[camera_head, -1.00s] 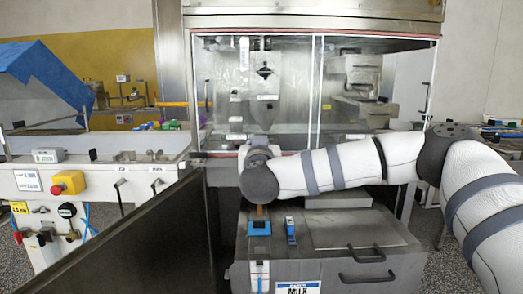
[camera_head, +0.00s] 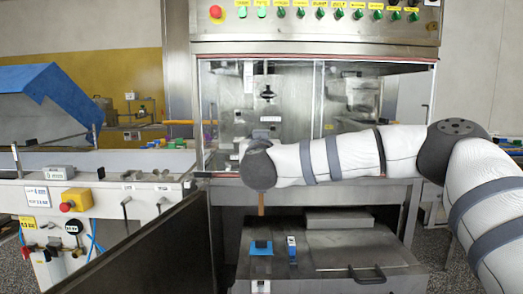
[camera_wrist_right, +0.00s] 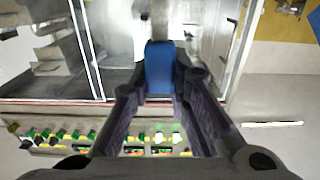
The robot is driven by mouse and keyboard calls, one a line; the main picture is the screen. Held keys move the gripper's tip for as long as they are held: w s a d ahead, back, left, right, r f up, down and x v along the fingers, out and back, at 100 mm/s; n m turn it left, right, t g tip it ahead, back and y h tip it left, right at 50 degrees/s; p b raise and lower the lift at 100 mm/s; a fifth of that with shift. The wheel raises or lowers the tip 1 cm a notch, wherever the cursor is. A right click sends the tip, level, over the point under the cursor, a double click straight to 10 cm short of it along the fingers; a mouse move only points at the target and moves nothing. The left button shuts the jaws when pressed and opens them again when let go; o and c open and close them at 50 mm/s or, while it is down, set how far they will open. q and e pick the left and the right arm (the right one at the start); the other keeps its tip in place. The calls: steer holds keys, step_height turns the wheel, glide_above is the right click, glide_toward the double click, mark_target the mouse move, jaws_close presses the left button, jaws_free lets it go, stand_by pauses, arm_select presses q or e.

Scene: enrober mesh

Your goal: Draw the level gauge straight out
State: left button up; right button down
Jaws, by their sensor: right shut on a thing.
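The level gauge shows in the head view as a narrow brown strip (camera_head: 261,204) hanging upright below my right wrist. Its lower end appears apart from and above the blue collar (camera_head: 261,249) on the metal tank (camera_head: 330,257). In the right wrist view my right gripper (camera_wrist_right: 161,88) is shut on the gauge's blue grip (camera_wrist_right: 160,68). My wrist hides the gripper and the upper gauge in the head view. My left gripper is not in view.
A glass-fronted machine cabinet (camera_head: 290,110) stands close behind my right wrist. A second blue-and-white fitting (camera_head: 292,246) is on the tank lid, right of the collar. A dark panel (camera_head: 150,250) stands to the left, beside a bench with a red stop button (camera_head: 66,206).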

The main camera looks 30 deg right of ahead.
steer(key=shift+r, duration=2.1)
